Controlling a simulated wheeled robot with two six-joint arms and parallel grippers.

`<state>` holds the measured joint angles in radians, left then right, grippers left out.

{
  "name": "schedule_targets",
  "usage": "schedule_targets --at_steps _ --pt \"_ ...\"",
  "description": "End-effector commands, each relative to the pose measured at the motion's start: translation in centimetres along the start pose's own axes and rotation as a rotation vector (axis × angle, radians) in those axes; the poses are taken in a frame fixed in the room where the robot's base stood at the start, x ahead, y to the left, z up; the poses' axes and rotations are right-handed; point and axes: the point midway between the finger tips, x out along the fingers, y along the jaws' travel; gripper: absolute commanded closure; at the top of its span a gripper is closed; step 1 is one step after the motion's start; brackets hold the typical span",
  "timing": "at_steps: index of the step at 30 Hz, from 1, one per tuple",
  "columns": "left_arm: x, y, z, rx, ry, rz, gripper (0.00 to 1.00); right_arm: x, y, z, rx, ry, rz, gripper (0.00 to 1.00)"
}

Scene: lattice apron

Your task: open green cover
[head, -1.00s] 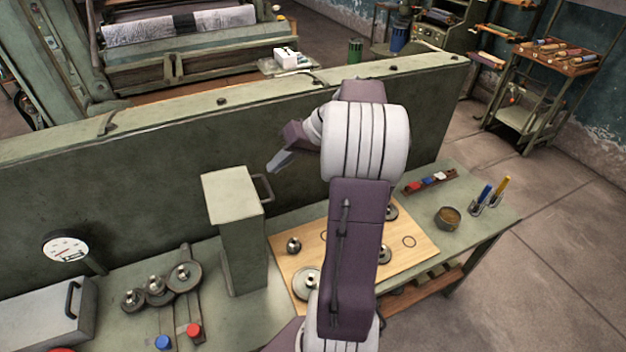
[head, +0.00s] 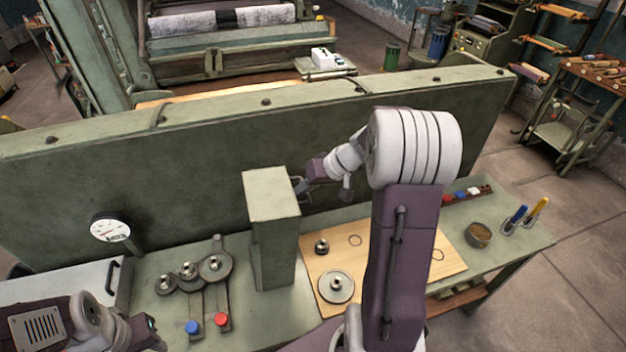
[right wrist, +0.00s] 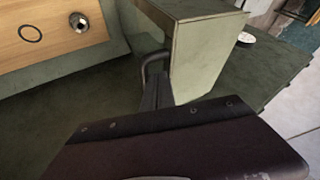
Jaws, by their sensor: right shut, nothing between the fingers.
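The green cover (head: 272,245) is a tall, narrow box with a pale top, upright on the bench in front of the low green wall. A dark handle (right wrist: 148,64) sticks out from its side. My right gripper (head: 298,187) is at that handle, its arm reaching over from the right. In the right wrist view the fingers (right wrist: 156,88) are together, right by the handle, with nothing between them; I cannot tell whether they touch it. Part of my left arm shows at the lower left of the head view, but its fingers do not show.
A wooden board (head: 325,262) with metal knobs and discs lies right of the cover. Linked gear discs (head: 190,270), red and blue knobs and a gauge (head: 110,229) stand left. A pale box (head: 60,290) with a handle is further left. The wall (head: 190,165) closes off the back.

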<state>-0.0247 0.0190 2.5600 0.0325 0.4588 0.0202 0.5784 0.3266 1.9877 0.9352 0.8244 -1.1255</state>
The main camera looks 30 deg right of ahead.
Motion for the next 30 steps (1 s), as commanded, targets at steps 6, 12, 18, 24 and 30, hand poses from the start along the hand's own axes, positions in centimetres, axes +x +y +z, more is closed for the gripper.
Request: schedule_targets --at_steps 6,12,18,24,30 --pt "-0.1 0.0 0.0 0.0 0.0 0.0 0.64 1.0 0.0 0.1 0.0 -0.001 0.001 1.0" --pt "-0.1 0.0 0.0 0.0 0.0 0.0 0.64 1.0 0.0 0.0 0.0 0.0 0.001 1.0" --pt "-1.2 0.0 -0.1 0.0 0.0 0.0 0.64 1.0 -2.3 -0.5 -0.025 -0.019 0.041 1.0" --pt "-5.2 0.1 -0.5 0.0 0.0 0.0 0.64 1.6 -8.1 -1.5 -0.08 -0.053 0.162 1.0" --pt "-6.0 0.1 -0.6 0.0 0.0 0.0 0.64 3.4 -11.4 -1.7 -0.087 -0.048 0.19 1.0"
